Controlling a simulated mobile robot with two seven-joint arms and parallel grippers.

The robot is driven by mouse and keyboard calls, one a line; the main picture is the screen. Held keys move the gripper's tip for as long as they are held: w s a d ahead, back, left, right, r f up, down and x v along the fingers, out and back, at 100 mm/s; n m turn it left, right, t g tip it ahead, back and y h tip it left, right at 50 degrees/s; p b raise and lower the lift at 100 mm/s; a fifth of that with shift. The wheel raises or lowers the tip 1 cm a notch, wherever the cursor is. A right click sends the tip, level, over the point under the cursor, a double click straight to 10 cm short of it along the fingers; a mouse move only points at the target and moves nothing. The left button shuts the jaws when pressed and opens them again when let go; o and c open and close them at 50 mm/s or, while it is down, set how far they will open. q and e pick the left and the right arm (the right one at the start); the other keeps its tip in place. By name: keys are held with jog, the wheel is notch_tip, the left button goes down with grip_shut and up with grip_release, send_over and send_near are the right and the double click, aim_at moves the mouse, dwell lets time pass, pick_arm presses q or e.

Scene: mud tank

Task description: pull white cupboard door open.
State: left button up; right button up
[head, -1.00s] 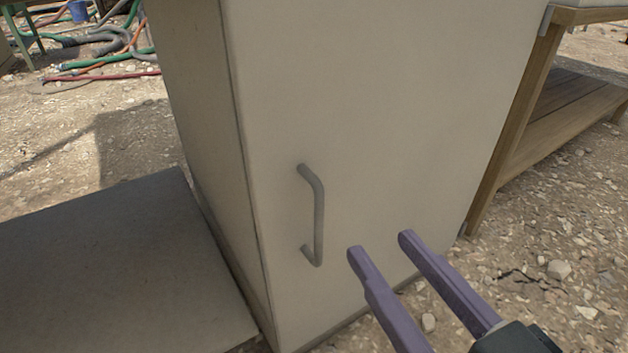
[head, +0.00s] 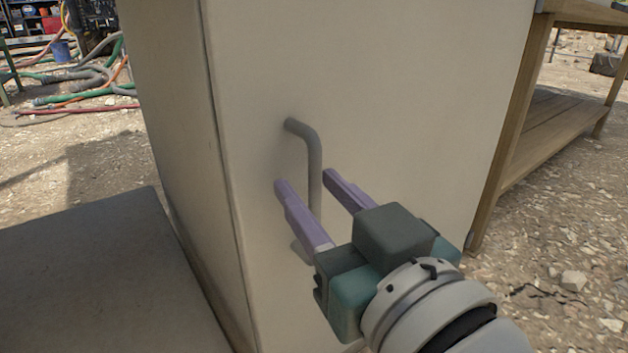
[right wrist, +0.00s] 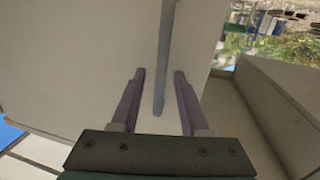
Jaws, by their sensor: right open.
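The white cupboard door (head: 400,90) is shut and fills the middle of the head view. Its grey vertical bar handle (head: 315,165) stands out near the door's left edge; its lower end is partly hidden behind my gripper. My right gripper (head: 303,180) is open, with one purple finger on each side of the handle in the head view. In the right wrist view the handle (right wrist: 164,75) runs down between the two fingers (right wrist: 158,75), apart from both. I cannot tell how deep the handle sits between the fingers. My left gripper is not in view.
A wooden bench with a low shelf (head: 560,130) stands right of the cupboard. A flat grey slab (head: 100,265) lies at the left. Hoses (head: 90,80) and a blue bucket (head: 62,50) are on the gravel behind. Gravel at the right is open.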

jog(key=shift+w+a, duration=0.1)
jog(key=shift+w, duration=0.05)
jog(key=shift+c, duration=0.2)
grip_shut()
dwell(1.2)
